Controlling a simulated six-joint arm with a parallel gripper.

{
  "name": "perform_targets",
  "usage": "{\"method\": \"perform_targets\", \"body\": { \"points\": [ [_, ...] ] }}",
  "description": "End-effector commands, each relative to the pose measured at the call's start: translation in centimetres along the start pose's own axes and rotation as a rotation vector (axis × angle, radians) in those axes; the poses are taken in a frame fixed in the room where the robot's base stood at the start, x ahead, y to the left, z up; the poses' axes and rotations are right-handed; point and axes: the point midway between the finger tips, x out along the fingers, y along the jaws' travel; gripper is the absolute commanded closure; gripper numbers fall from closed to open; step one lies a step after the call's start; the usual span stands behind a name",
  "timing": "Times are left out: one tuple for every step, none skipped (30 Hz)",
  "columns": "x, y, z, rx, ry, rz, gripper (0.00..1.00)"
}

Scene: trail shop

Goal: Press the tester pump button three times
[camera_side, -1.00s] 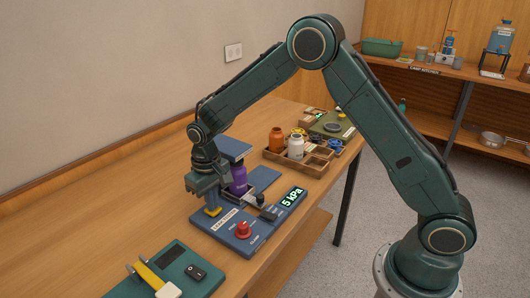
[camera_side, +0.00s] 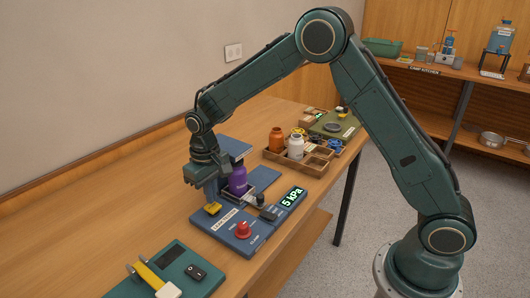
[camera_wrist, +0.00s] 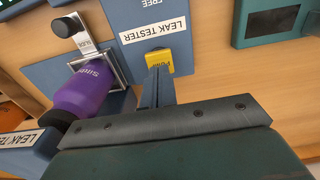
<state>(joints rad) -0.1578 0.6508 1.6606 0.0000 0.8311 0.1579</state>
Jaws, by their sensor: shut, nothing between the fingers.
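The tester's display (camera_side: 293,197) reads 5 kPa. A purple bottle (camera_side: 238,180) sits in the tester's metal holder, right behind my gripper.
A red knob (camera_side: 243,230) rises from the tester's front. A wooden tray (camera_side: 317,168) with an orange and a white bottle stands farther back. The bench to the left is clear.

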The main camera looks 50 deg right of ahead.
Motion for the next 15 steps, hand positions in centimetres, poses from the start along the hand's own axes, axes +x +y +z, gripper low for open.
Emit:
{"method": "perform_targets", "body": {
  "points": [
    [0.0,0.0,0.0,0.000,0.000,0.000,1.00],
    [0.0,0.0,0.0,0.000,0.000,0.000,1.00],
    [0.0,0.0,0.0,0.000,0.001,0.000,1.00],
    [0.0,0.0,0.0,0.000,0.001,0.000,1.00],
    [0.0,0.0,0.0,0.000,0.001,0.000,1.00],
    [0.0,0.0,0.0,0.000,0.001,0.000,1.00],
    [-0.1,0.0,0.0,0.000,0.001,0.000,1.00],
    [-0.1,0.0,0.0,0.000,0.001,0.000,1.00],
    [-0.2,0.0,0.0,0.000,0.002,0.000,1.00],
    [-0.3,0.0,-0.1,0.000,0.002,0.000,1.00],
    [-0.4,0.0,-0.1,0.000,0.002,0.000,1.00],
    [-0.6,0.0,-0.1,0.000,0.003,0.000,1.00],
    [-0.8,0.0,-0.1,0.000,0.003,-0.001,1.00],
    [-1.0,0.0,-0.1,0.000,0.003,0.000,1.00],
    [-1.2,0.0,-0.1,0.000,0.002,0.000,1.00]
  ]
}}
